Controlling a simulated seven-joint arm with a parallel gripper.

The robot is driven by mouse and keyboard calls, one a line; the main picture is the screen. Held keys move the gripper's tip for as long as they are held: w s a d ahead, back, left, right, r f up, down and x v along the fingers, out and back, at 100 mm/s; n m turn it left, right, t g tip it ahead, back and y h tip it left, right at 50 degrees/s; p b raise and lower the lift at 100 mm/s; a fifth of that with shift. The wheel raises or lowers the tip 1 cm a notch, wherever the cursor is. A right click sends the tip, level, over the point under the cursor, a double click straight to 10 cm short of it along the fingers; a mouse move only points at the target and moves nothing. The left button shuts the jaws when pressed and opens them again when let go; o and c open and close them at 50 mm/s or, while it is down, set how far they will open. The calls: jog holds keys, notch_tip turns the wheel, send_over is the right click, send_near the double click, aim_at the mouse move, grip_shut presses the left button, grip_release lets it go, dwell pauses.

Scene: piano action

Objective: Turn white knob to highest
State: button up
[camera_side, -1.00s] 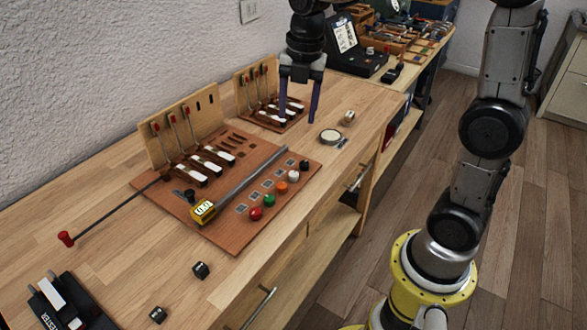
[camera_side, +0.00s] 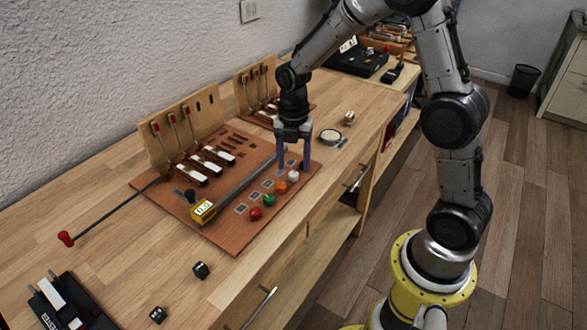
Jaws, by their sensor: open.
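The white knob (camera_side: 293,175) stands on the brown board (camera_side: 234,240), in the row of coloured knobs near the board's right end. My gripper (camera_side: 293,167) points down with its two blue fingers spread open. In this view one fingertip is to the left of the white knob and the other to its right. I cannot tell whether the fingers touch it or are still above it. The black knob of the row is hidden behind the right finger. The knob's pointer direction is too small to read.
An orange knob (camera_side: 281,187), a green knob (camera_side: 269,200) and a red knob (camera_side: 255,213) continue the row. A yellow gauge (camera_side: 202,211) with a long grey bar lies beside them. Piano action models stand behind. A round tin (camera_side: 330,136) sits to the right.

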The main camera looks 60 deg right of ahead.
aim_at(293, 176)
jog(key=shift+f, duration=1.4)
jog(key=shift+c, duration=0.2)
grip_shut()
